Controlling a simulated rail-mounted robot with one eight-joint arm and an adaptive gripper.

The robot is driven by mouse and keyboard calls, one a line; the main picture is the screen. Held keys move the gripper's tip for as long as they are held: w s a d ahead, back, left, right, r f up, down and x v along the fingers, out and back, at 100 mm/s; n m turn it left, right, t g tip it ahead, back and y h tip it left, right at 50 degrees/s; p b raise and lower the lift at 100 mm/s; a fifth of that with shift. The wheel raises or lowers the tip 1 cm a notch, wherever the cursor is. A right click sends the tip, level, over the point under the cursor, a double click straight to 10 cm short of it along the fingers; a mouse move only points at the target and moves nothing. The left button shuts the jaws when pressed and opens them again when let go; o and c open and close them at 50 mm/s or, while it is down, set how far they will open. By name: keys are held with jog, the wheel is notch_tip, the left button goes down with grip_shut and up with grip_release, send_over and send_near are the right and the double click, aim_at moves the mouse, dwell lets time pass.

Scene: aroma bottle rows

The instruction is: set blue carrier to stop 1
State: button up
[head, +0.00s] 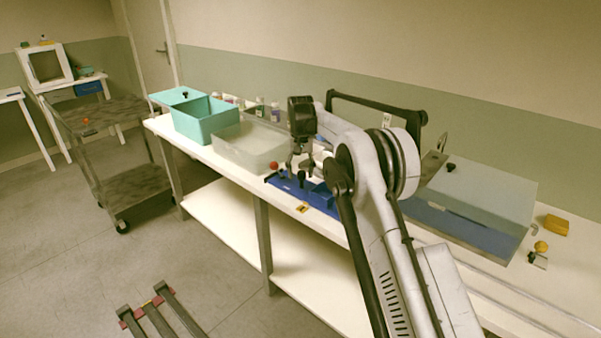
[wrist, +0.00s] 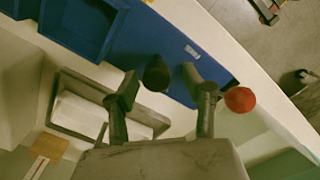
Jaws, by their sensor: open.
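A long blue piece (head: 322,197) lies near the table's front edge, partly hidden by my arm; the wrist view shows its flat blue board (wrist: 150,38) with a small white label. A blue open tray (wrist: 82,24) sits on or beside that board. I cannot tell which blue part is the carrier, nor which place is stop 1. A black knob (wrist: 157,73) shows between my fingertips in the wrist view, with no grip visible. A red ball (wrist: 239,99) is right of my fingers. My gripper (head: 303,165) is open and points down above the blue piece's left part.
A clear bin (head: 235,155) and a teal box (head: 205,122) stand left on the table, with bottles behind. A black handle frame (head: 375,105) rises behind my arm. A large translucent box (head: 480,190) is at right. A yellow tag (head: 302,207) lies at the front edge.

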notch_tip(320, 180, up, 12)
dwell(0.6)
jog(key=s+d+r+t, duration=0.2)
jog(key=s+d+r, duration=0.3)
jog(key=s+r, duration=0.6)
jog(key=s+d+r+t, duration=0.1)
jog(key=s+d+r, duration=0.15)
jog(key=s, duration=0.45)
jog(key=s+d+r+t, duration=0.1)
jog(key=s+r, duration=0.2)
jog(key=s, duration=0.4)
jog(key=s+d+f+t, duration=0.1)
jog(key=s+f, duration=0.3)
jog(key=s, duration=0.6)
jog(key=s+d+f+t, duration=0.1)
jog(key=s+f, duration=0.4)
jog(key=s, duration=0.5)
jog(key=s+d+f+t, duration=0.1)
jog(key=s+f, duration=0.3)
jog(key=s, duration=0.6)
jog(key=shift+s+d+f, duration=0.25)
jog(key=shift+d+f, duration=0.1)
jog(key=shift+d, duration=0.4)
